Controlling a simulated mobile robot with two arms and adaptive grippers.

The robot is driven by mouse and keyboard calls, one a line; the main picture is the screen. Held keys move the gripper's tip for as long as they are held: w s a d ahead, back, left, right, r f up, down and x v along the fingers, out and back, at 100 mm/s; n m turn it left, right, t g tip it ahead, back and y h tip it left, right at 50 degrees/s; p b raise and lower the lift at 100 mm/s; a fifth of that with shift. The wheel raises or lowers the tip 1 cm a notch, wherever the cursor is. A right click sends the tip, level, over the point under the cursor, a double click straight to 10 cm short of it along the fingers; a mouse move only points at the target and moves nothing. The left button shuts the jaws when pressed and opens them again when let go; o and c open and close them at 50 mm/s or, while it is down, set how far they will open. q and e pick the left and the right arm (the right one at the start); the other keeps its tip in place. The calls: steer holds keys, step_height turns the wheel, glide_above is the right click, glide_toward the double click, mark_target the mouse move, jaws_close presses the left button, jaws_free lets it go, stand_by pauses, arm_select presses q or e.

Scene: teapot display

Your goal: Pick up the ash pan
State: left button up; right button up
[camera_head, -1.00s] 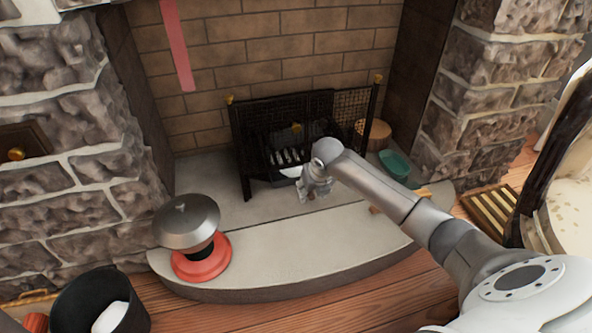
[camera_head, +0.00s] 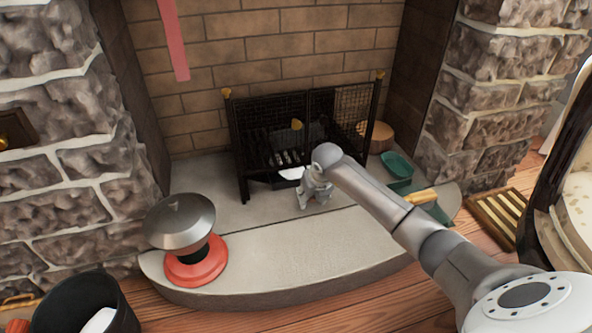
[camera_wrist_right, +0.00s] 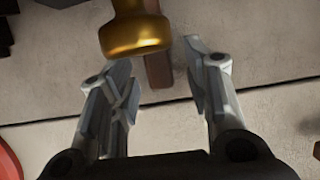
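No pan is plainly recognisable as the ash pan. A pale piece (camera_head: 291,173) shows low at the front of the black fire grate (camera_head: 262,150), and a green pan-like object (camera_head: 397,164) lies to its right. My right gripper (camera_head: 316,190) is above the hearth, just in front of the grate. In the right wrist view its fingers (camera_wrist_right: 160,85) are apart with nothing gripped. A gold knob (camera_wrist_right: 137,36) and a brown post show beyond and between the fingertips. My left gripper is not in view.
A black bucket (camera_head: 75,305) is at lower left. A wooden handle (camera_head: 420,196) and a log (camera_head: 376,136) are at right. The slab's middle is clear.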

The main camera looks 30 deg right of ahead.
jaws_close()
steer(key=shift+r, duration=0.2)
stand_by(0.3)
